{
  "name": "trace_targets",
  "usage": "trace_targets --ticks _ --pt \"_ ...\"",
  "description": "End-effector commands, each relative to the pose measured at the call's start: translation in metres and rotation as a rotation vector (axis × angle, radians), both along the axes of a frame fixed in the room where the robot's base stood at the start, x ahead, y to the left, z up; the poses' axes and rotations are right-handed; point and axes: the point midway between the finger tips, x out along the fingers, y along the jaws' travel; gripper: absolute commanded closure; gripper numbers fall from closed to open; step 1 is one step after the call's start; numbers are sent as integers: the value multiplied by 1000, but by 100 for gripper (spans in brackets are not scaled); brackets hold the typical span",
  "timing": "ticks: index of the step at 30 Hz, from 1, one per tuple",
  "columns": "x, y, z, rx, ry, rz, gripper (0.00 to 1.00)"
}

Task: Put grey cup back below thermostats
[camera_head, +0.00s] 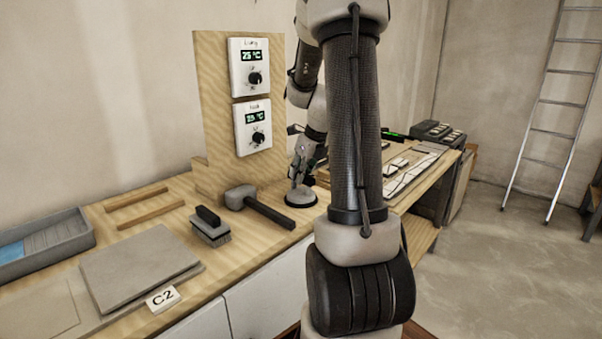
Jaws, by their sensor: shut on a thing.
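The grey cup (301,196), a round grey piece with a dark rim at its base, is on or just above the wooden bench, right of the mallet's handle; I cannot tell whether it touches. My gripper (302,178) points down over it and is shut on its top, which the fingers partly hide. Two white thermostats, the upper (249,66) and the lower (252,126), are mounted on an upright wooden board (212,95). Both displays appear to read 25 °C. The cup is lower than the thermostats and to their right.
A black-handled mallet (262,206) lies just left of the cup, and a brush (211,226) lies further left. A grey tile (138,265), a C2 label (163,299) and a grey tray (45,243) are at left. My arm hides part of the bench's right side.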

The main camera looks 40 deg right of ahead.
Motion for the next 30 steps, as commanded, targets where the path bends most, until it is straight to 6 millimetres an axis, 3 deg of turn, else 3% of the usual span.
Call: trace_targets --ticks 1,2,3,6,17,30 --pt "0 0 -1 0 0 0 100" --pt "0 0 -2 1 1 -1 79" --pt "0 0 -2 1 0 -1 71" --pt "0 0 -2 1 0 0 59" --pt "-1 0 4 -1 -2 0 59" --pt "-35 -5 87 -2 -3 -2 59"
